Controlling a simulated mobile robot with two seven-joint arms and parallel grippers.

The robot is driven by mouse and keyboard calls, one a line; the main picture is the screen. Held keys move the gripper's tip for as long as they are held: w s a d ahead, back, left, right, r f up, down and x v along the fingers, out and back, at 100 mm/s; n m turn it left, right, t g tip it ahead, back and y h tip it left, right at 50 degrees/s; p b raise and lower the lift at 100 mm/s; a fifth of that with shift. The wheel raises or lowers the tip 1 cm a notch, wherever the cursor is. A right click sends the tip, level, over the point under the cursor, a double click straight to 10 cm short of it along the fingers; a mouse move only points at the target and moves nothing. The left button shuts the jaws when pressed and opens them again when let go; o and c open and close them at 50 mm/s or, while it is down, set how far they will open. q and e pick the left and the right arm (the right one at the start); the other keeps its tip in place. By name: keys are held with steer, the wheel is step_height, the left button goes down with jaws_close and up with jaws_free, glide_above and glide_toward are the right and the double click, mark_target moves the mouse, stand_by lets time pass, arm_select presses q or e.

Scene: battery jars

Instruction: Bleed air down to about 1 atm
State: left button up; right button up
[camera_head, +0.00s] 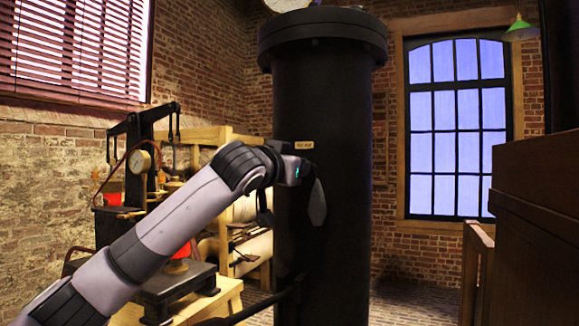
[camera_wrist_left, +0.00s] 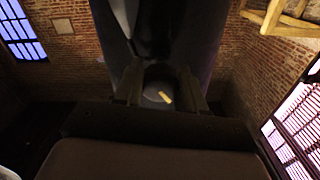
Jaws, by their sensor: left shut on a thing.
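A tall black cylinder (camera_head: 335,110) with a wide flanged top stands at the centre of the head view. It also fills the middle of the wrist view (camera_wrist_left: 195,45). A small cream label plate (camera_head: 304,145) is on its front. My left gripper (camera_head: 296,172) is at the cylinder's front, just below the plate. In the left wrist view its dark fingers (camera_wrist_left: 160,88) stand around a dark rounded part bearing a small yellow mark (camera_wrist_left: 166,97). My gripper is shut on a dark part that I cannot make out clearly. A grey paddle-shaped piece (camera_head: 317,203) hangs beside it. My right gripper is out of view.
A round dial (camera_head: 288,3) above the cylinder is cut off by the frame, so its reading is hidden. A bench apparatus with a brass gauge (camera_head: 140,161) stands at left behind my arm. A wooden cabinet (camera_head: 535,220) is at right. A horizontal dark bar (camera_head: 265,305) meets the cylinder low down.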

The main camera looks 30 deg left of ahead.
arm_select(q)
steer(key=shift+r, duration=0.15)
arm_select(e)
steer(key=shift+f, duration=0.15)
arm_select(q)
steer(key=shift+a+r+m+p, duration=0.1)
steer(key=shift+r+m+p, duration=0.15)
steer(key=shift+m+p, duration=0.7)
steer(key=m+p, duration=0.3)
steer(key=shift+f+m, duration=0.3)
steer(key=shift+m, duration=0.75)
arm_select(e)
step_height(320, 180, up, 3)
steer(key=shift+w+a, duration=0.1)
arm_select(q)
steer(key=o, duration=1.2)
steer(key=shift+f+b, duration=0.1)
steer(key=shift+b, duration=0.2)
